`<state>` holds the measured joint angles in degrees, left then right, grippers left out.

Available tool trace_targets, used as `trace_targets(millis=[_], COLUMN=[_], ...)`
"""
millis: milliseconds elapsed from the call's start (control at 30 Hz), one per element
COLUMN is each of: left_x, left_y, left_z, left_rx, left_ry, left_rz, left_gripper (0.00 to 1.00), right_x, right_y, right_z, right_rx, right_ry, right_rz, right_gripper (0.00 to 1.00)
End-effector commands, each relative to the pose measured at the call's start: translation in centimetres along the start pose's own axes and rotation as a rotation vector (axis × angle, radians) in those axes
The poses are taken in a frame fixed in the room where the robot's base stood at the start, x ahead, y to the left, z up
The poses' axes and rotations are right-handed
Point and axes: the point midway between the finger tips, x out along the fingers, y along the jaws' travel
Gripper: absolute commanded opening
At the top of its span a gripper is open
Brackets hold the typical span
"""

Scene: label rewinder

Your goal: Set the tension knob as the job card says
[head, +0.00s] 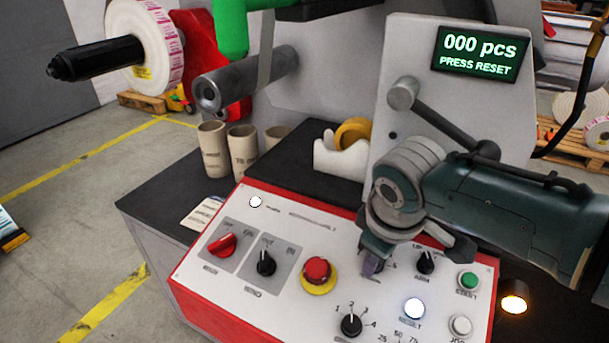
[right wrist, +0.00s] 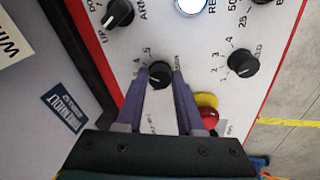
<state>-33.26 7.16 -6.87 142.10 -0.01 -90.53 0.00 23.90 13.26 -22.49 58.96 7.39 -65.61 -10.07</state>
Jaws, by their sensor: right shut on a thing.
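My right gripper (head: 372,263) reaches down to the control panel (head: 200,272) from the right. In the right wrist view its two purple fingers are shut on a black knob (right wrist: 160,73), one finger on each side. Numbers including 4 and 5 show around this knob; its lettering is partly hidden by the fingers, and its exact setting is hard to tell. In the head view the gripper hides this knob. A small printed paper (head: 201,216) lies at the worktop's left edge, its text too small to read. My left gripper is out of view.
Close by are the ARM knob (head: 425,262), a numbered knob (head: 351,325), a red stop button (head: 317,270), a lit white button (head: 414,308) and a green START button (head: 468,281). The display (head: 479,54) reads "000 pcs PRESS RESET". Cardboard cores (head: 214,149) stand behind the panel.

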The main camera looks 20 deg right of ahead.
Motion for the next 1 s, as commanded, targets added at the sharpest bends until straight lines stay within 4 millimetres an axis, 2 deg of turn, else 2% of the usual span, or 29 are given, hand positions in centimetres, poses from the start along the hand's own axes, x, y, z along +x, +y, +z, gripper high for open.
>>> trace_targets(millis=[233, 267, 500, 800, 867, 1000], left_x=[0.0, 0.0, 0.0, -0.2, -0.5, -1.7], left_y=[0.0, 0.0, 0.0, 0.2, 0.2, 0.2], left_z=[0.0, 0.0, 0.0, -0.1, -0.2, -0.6], left_rx=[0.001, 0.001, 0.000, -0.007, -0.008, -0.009], left_ry=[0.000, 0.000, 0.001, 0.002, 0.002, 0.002], left_rz=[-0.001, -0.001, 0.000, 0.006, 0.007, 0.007], left_gripper=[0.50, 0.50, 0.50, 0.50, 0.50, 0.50], right_x=[0.0, 0.0, 0.0, -0.2, -0.7, -2.9], right_y=[0.0, 0.0, 0.0, 0.0, 0.1, 0.2], right_z=[0.0, 0.0, 0.0, 0.0, 0.0, -0.1], right_rx=[0.000, -0.001, -0.001, -0.001, -0.001, -0.002], right_ry=[0.001, 0.001, 0.001, 0.001, 0.001, 0.002], right_rz=[0.000, 0.000, 0.000, 0.000, 0.000, 0.001], right_gripper=[0.00, 0.38, 0.65, 0.67, 0.67, 0.67])
